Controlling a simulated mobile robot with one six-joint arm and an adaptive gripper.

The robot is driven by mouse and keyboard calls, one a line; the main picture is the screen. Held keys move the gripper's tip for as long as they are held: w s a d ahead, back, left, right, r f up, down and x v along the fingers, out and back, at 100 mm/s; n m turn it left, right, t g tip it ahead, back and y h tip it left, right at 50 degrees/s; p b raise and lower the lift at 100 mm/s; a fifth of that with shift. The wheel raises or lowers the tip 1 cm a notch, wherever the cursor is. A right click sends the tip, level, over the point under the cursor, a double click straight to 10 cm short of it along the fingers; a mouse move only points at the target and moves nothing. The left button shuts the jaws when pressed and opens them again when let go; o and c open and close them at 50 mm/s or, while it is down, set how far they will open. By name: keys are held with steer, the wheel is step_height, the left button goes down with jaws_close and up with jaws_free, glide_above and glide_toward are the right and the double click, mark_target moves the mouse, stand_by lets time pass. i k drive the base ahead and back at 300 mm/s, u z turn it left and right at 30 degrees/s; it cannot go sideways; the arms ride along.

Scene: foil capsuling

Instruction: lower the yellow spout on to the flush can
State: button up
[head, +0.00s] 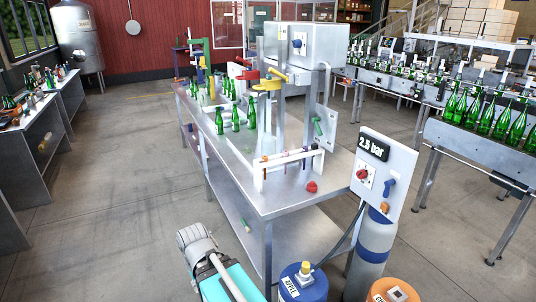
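The yellow spout (268,85) is on the steel filling bench, in front of the grey cabinet and beside a red fitting (248,75). It appears raised above the bench top, on or next to an upright post. I cannot make out the flush can for certain; the area below the yellow spout is small and crowded.
The steel bench (230,160) carries several green bottles (235,118) left of the spout. A "2.5 bar" panel (385,170) stands at right. The floor left of the bench is clear.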

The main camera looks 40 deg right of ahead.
mark_target(276, 83)
steer(key=u, duration=0.1)
steer(key=k, duration=0.2)
steer(key=u, duration=1.05)
steer(key=i, duration=1.1)
steer(key=z, duration=2.2)
steer(key=i, duration=0.15)
steer(key=z, duration=0.25)
